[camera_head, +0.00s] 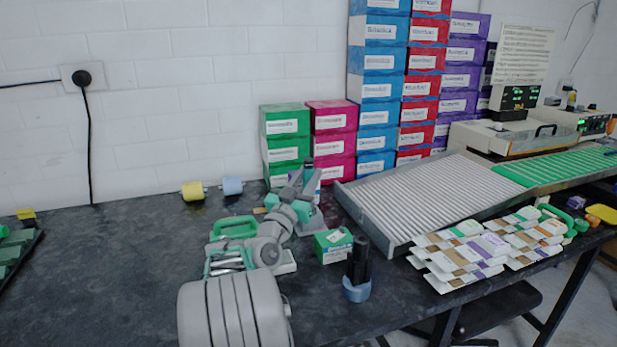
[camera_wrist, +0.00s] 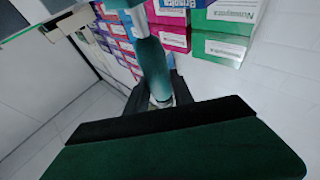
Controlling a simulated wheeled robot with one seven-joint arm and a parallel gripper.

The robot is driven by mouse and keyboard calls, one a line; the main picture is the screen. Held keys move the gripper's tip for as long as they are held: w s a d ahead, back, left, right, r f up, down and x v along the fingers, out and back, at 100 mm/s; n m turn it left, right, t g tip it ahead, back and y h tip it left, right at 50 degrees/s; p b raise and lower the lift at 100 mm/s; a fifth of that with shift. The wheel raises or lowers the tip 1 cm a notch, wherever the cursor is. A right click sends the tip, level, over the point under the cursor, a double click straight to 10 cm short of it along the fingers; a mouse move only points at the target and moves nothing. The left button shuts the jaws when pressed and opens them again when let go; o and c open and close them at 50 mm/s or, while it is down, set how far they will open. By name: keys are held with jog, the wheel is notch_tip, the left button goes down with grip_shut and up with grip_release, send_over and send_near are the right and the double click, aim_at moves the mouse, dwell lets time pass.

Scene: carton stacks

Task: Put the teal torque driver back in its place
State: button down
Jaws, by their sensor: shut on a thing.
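The teal torque driver (camera_wrist: 153,62) is between the dark fingers of my gripper (camera_wrist: 160,92) in the wrist view. In the head view my grey arm reaches over the dark bench, and my gripper (camera_head: 300,188) is near the front of the green and magenta cartons. The driver cannot be told apart clearly there. A black upright thing in a blue round base (camera_head: 357,290) stands on the bench to the right; I cannot tell if it is a holder.
A small green carton (camera_head: 333,246) stands just right of my arm. Green cartons (camera_head: 285,142) and taller stacks line the wall. A grey roller conveyor (camera_head: 428,192) and flat cartons (camera_head: 480,250) fill the right. Yellow and blue spools (camera_head: 213,187) lie behind. The bench's left is mostly clear.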

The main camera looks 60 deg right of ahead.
jog(key=shift+f+b, duration=0.75)
jog(key=c, duration=1)
grip_release()
jog(key=shift+f, duration=0.1)
